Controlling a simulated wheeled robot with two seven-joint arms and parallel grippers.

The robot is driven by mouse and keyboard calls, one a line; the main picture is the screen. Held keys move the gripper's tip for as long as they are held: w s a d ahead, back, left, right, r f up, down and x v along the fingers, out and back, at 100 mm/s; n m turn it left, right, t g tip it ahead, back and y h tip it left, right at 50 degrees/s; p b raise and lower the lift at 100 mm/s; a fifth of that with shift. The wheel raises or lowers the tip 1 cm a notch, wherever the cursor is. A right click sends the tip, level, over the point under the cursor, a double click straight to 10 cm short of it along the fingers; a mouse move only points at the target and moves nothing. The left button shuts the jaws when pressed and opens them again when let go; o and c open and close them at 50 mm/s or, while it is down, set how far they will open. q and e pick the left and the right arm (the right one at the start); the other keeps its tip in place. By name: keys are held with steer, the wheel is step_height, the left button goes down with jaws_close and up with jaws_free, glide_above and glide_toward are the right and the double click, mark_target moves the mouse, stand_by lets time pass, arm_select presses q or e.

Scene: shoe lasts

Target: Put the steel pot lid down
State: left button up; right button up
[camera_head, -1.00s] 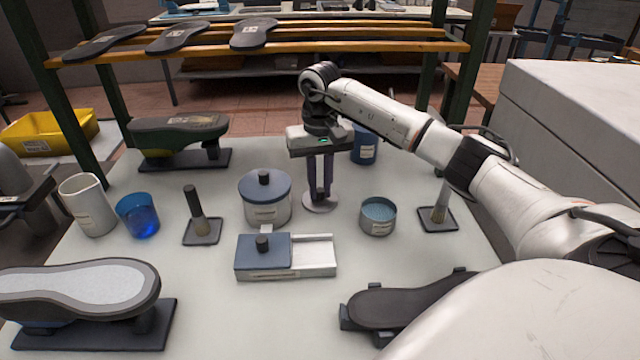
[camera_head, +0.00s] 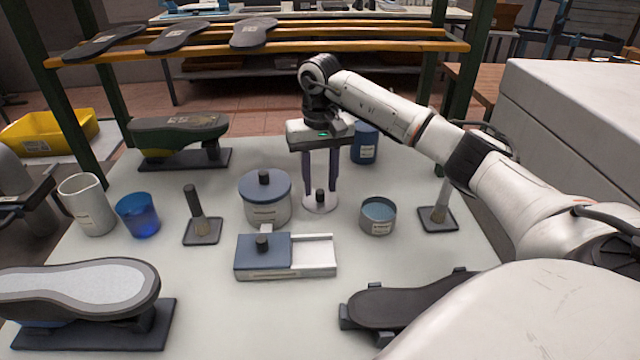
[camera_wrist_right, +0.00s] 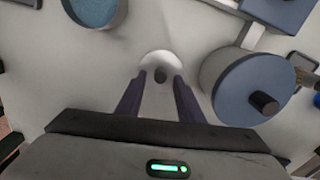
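The steel pot lid (camera_head: 320,207) is a pale round disc with a dark knob, lying flat on the white table between the blue-lidded pot and the small open tin. My right gripper (camera_head: 320,188) points straight down above it. Its fingers are spread on either side of the knob and do not touch it. The right wrist view shows the open fingers (camera_wrist_right: 155,97) with the lid (camera_wrist_right: 161,62) between and beyond the tips. My left gripper is not in view.
A pot with a blue lid (camera_head: 265,187) stands close left of the steel lid. A tin (camera_head: 378,218) with blue contents stands to the right, a blue container (camera_head: 364,146) behind. A box with a sliding blue cover (camera_head: 263,252) lies in front.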

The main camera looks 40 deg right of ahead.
mark_target(320, 191)
step_height(320, 191, up, 11)
steer(key=shift+f, duration=0.2)
stand_by(0.6)
